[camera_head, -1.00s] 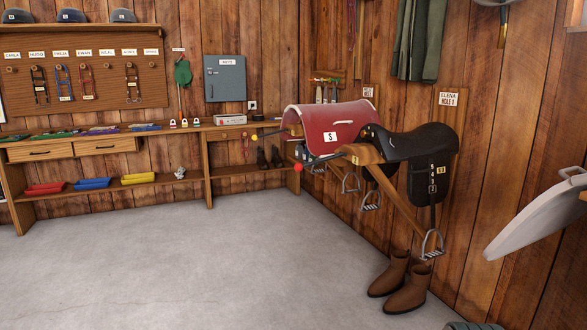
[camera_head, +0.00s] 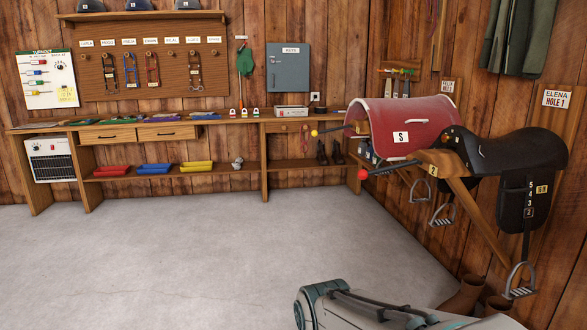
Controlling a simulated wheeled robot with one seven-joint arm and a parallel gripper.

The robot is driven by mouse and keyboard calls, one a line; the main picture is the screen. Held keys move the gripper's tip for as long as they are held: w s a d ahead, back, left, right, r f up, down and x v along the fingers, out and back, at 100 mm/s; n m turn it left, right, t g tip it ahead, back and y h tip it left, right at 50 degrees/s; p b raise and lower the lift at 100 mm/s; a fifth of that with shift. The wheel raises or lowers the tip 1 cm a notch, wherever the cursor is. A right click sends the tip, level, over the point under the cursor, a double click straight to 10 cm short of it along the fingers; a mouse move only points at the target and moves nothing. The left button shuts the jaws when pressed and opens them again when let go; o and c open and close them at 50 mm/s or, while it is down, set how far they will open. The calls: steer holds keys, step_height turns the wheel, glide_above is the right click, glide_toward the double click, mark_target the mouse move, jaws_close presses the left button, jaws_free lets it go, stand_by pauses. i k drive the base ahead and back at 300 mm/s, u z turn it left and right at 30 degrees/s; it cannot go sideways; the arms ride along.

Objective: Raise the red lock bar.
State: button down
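A dark bar with a red ball on its end (camera_head: 363,174) sticks out to the left from the saddle rack on the right wall. It looks nearly level, tilted slightly down towards the ball. A similar bar with a yellow ball (camera_head: 314,133) sits behind it, further up and left. The black saddle (camera_head: 515,152) rests on the wooden rack (camera_head: 447,161) by the red-ended bar. A red saddle cover marked S (camera_head: 420,122) lies behind it. My gripper is not seen. A grey-teal part of my arm shows at the bottom, well apart from the bar.
Stirrups (camera_head: 520,282) hang below the racks, and brown boots (camera_head: 463,296) stand on the floor at lower right. A workbench (camera_head: 225,125) with a lower shelf of coloured trays lines the back wall. The grey floor (camera_head: 200,260) in the middle is clear.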

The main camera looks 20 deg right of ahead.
mark_target(362, 174)
steer(key=z, duration=0.05)
steer(key=i, duration=1.1)
steer(key=z, duration=0.35)
